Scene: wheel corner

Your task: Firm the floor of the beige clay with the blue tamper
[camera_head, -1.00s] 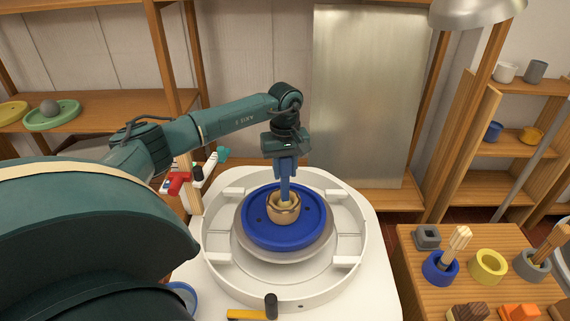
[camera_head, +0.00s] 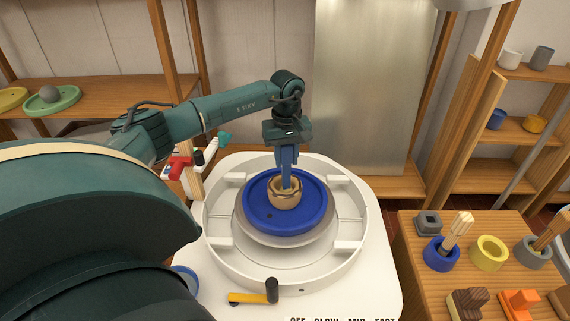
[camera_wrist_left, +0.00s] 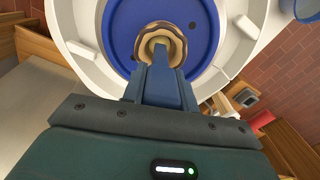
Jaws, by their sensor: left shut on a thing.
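The beige clay (camera_head: 284,199) is a small open pot with a brown-marked rim. It sits at the middle of the blue disc (camera_head: 257,212) on the wheel, and it also shows in the left wrist view (camera_wrist_left: 149,36). My left gripper (camera_head: 287,160) points straight down above it, shut on the blue tamper (camera_head: 287,183). The tamper's lower end is inside the clay's opening, hidden by the wall, so I cannot tell whether it touches the floor. In the left wrist view my gripper (camera_wrist_left: 160,75) reaches to the clay's near rim. My right gripper is not in view.
A white splash pan (camera_head: 214,246) rings the wheel. A wooden side table (camera_head: 412,245) on the right holds several pots and tools. Shelves stand left and right.

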